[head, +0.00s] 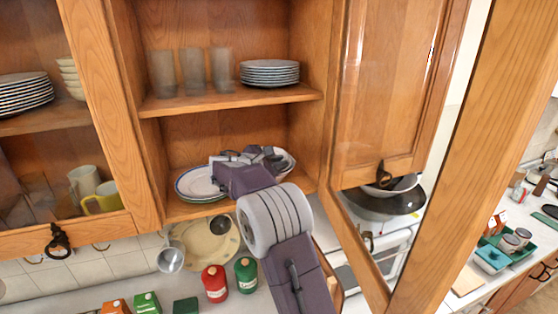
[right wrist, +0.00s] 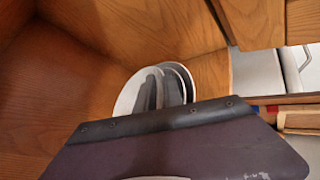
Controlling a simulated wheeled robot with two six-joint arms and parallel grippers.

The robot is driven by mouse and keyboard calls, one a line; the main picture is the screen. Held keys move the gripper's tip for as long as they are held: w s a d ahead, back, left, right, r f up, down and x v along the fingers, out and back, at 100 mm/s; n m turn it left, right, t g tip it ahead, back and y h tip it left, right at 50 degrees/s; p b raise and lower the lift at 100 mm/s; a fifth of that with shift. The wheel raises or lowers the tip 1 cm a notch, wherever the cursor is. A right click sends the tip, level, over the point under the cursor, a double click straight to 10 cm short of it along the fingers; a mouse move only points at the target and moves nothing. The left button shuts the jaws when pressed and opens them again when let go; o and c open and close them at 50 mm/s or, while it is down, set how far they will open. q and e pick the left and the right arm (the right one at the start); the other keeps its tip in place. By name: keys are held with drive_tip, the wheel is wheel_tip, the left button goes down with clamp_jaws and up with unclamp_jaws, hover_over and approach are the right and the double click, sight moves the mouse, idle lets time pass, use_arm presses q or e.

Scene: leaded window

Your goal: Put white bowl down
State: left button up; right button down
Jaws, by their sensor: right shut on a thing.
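My right gripper (head: 262,156) reaches into the lower shelf of the open middle cabinet and is shut on the white bowl (head: 288,163). Only part of the bowl shows, at the right of the gripper, close above the shelf board (head: 190,211). In the right wrist view the bowl (right wrist: 126,100) is a pale round shape behind my gripper's dark fingers (right wrist: 160,90), which cover its middle. I cannot tell whether the bowl touches the shelf. My left gripper is not in view.
White plates with dark rims (head: 196,184) lie left of my gripper on the same shelf. Plates (head: 270,73) and glasses (head: 192,71) stand on the shelf above. The open cabinet door (head: 385,85) is close on the right. Red (head: 215,283) and green (head: 246,275) canisters stand below.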

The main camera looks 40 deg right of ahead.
drive_tip(key=shift+s+f+b, duration=0.1)
drive_tip(key=shift+f+b, duration=0.5)
drive_tip(key=c, duration=1.7)
unclamp_jaws()
drive_tip(key=shift+s, duration=0.1)
drive_tip(key=shift+c, duration=0.2)
drive_tip(key=shift+a+r, duration=0.1)
drive_tip(key=shift+r, duration=0.05)
drive_tip(key=shift+r+p, duration=0.65)
drive_tip(key=shift+p, duration=0.2)
drive_tip(key=a+b, duration=0.2)
drive_tip(key=a, duration=0.1)
drive_tip(key=shift+s+a+r+b, duration=0.1)
drive_tip(key=shift+s+b, duration=0.15)
drive_tip(key=shift+b, duration=0.15)
drive_tip(key=b+v, duration=0.1)
drive_tip(key=v, duration=0.7)
drive_tip(key=shift+s+r+b, duration=0.15)
drive_tip(key=shift+r+b, duration=0.25)
